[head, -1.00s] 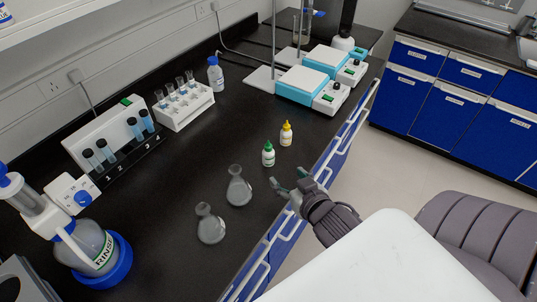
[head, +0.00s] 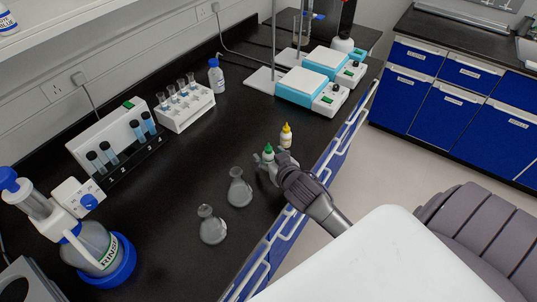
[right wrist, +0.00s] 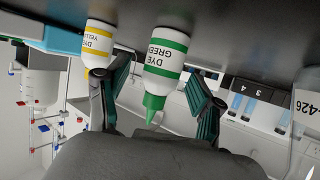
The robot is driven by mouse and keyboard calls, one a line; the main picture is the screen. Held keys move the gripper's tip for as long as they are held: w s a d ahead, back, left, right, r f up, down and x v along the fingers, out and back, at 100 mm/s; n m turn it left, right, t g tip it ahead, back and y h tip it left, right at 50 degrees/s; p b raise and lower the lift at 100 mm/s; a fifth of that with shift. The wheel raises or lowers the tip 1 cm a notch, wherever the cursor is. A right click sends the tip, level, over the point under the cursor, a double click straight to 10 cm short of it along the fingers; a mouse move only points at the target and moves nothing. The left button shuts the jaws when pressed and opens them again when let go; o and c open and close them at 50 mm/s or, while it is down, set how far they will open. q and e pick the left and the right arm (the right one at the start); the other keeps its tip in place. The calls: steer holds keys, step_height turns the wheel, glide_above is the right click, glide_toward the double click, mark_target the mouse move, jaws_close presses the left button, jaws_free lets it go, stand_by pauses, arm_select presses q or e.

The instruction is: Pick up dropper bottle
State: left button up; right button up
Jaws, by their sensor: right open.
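Two small white dropper bottles stand upright on the black bench. The green-capped bottle (head: 268,152) is labelled "DYE GREEN" in the right wrist view (right wrist: 168,60). The yellow-capped bottle (head: 286,137) stands behind it to the right and also shows in the right wrist view (right wrist: 97,42). My right gripper (head: 268,170) is at the green bottle. In the right wrist view my right gripper (right wrist: 155,95) is open, with one finger on each side of the green bottle and a gap on the right side. The left gripper is out of view.
Two conical flasks (head: 239,188) (head: 212,226) stand left of my right gripper. A white tube rack (head: 186,112) and a wash bottle (head: 216,76) stand further back. Blue-and-white hot plates (head: 303,86) are at the back right. The bench edge with drawer handles runs close on the right.

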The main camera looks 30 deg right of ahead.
steer(key=shift+w+f, duration=0.2)
steer(key=shift+w, duration=0.2)
steer(key=shift+s, duration=0.1)
steer(key=shift+c, duration=0.2)
steer(key=c, duration=0.9)
steer(key=shift+c, duration=0.2)
steer(key=shift+r, duration=0.1)
